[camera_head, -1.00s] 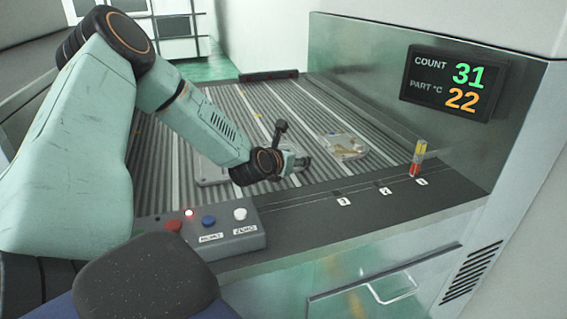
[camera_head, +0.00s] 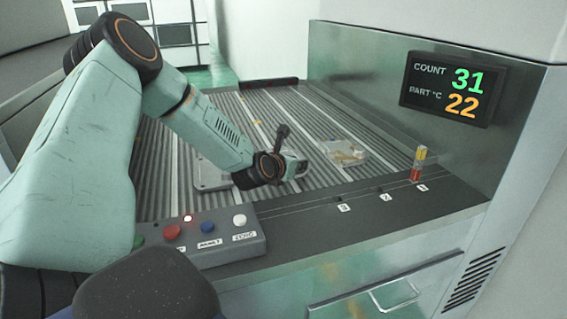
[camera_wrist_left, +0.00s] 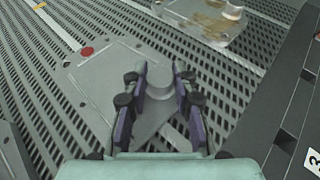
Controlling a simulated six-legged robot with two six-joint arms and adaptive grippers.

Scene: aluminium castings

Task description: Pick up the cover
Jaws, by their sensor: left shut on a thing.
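The cover is a flat grey metal plate with rounded corners (camera_head: 212,177). In the head view it lies on the slatted bed, partly hidden by my left wrist. In the left wrist view the plate (camera_wrist_left: 100,78) shows a small hole near one corner and a red dot by its edge. My left gripper (camera_head: 298,166) is low over the plate. In the wrist view its two fingers (camera_wrist_left: 159,78) are closed on the cover, with pale grey metal between them; the exact contact is hard to see. My right gripper is not in view.
Another casting with brownish marks (camera_head: 345,150) lies to the right on the slatted bed (camera_head: 330,110). A button box (camera_head: 215,241) stands at the front edge. A red and yellow upright piece (camera_head: 419,163) stands in a numbered strip. A steel wall closes the right side.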

